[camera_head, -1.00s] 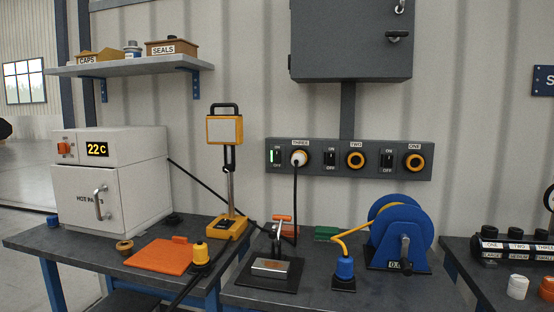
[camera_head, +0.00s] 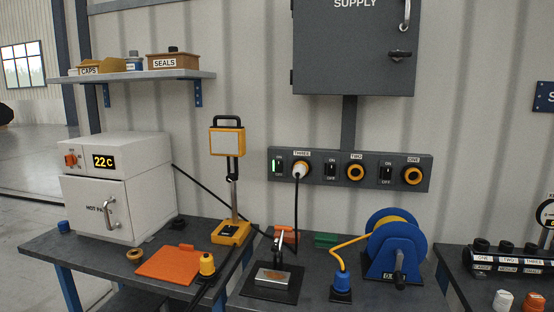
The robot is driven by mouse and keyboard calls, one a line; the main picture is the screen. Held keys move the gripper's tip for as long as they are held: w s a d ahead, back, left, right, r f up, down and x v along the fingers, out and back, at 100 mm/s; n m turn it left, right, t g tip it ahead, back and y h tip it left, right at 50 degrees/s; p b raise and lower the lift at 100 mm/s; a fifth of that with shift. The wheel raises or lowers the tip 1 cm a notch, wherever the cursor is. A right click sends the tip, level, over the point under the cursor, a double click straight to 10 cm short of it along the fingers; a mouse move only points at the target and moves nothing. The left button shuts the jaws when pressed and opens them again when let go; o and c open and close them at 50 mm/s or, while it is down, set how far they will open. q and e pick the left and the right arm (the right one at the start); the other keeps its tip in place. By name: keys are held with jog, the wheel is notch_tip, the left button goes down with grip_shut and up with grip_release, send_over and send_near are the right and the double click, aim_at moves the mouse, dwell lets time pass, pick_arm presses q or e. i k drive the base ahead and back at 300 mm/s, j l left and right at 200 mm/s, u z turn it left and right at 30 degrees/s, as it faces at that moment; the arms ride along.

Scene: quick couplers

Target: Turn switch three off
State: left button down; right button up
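A grey socket strip (camera_head: 320,178) is mounted on the wall above the bench. Switch three (camera_head: 279,167) is at its left end beside the socket labelled THREE, and it shows a lit green part. A white plug (camera_head: 299,170) sits in socket three, with a black cable hanging from it. Neither of my grippers is in view.
The bench holds a white oven box (camera_head: 113,187) reading 22c, a yellow work lamp (camera_head: 228,142), an orange board (camera_head: 168,265), a clamp on a black plate (camera_head: 272,278), a blue cable reel (camera_head: 396,247) and a blue connector (camera_head: 341,284). A grey cabinet (camera_head: 353,50) hangs above the strip.

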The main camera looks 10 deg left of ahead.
aim_at(278, 164)
jog(key=i+j, duration=0.1)
jog(key=i, duration=0.9)
jog(key=i+j+z, duration=0.1)
jog(key=i, duration=0.4)
